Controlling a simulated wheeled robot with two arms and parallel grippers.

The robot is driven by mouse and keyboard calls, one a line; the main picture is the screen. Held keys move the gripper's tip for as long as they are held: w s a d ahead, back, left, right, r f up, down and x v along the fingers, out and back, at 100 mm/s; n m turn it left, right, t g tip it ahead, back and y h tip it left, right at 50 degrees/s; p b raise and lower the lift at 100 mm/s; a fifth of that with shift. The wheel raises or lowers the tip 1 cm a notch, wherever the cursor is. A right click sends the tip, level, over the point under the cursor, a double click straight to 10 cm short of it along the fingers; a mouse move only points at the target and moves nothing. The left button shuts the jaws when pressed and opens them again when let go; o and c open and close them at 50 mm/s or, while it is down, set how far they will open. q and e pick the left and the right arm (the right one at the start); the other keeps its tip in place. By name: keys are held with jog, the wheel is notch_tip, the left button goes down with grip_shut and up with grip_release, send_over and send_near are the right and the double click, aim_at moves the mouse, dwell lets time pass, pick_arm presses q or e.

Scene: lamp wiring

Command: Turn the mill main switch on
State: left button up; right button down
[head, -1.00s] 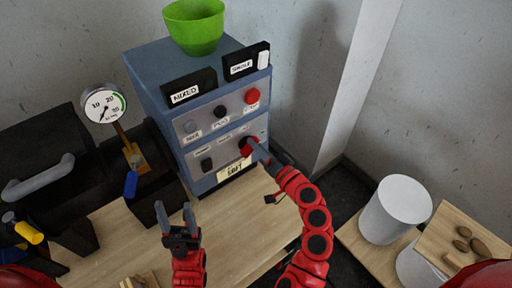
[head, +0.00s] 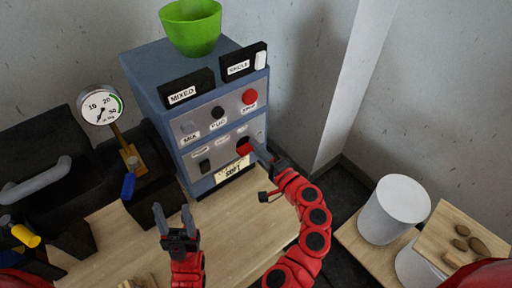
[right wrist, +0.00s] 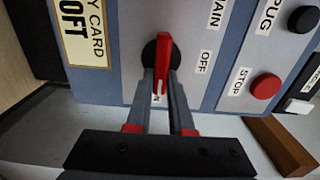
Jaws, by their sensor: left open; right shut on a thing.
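The mill control box (head: 150,75) is blue-grey with a light front panel. Its main switch is a red handle (right wrist: 163,60) on a black round base, low on the panel's right side; it also shows in the head view (head: 244,149). In the right wrist view the handle lies away from the OFF label (right wrist: 203,62) and lines up with a label partly hidden by the fingers, apparently ON. My right gripper (right wrist: 163,90) is shut on the handle, one finger on each side.
A red STOP button (right wrist: 265,87) and a black button (right wrist: 303,19) sit near the switch. A green bowl (head: 192,30) stands on the box. A gauge (head: 100,105) stands left. White containers (head: 395,208) are at right. The wooden table (head: 240,220) has free room.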

dwell(0.5)
jog(key=c, duration=0.8)
grip_release()
jog(key=b+v, duration=0.1)
jog(key=v, duration=1.6)
jog(key=shift+s+d, duration=0.15)
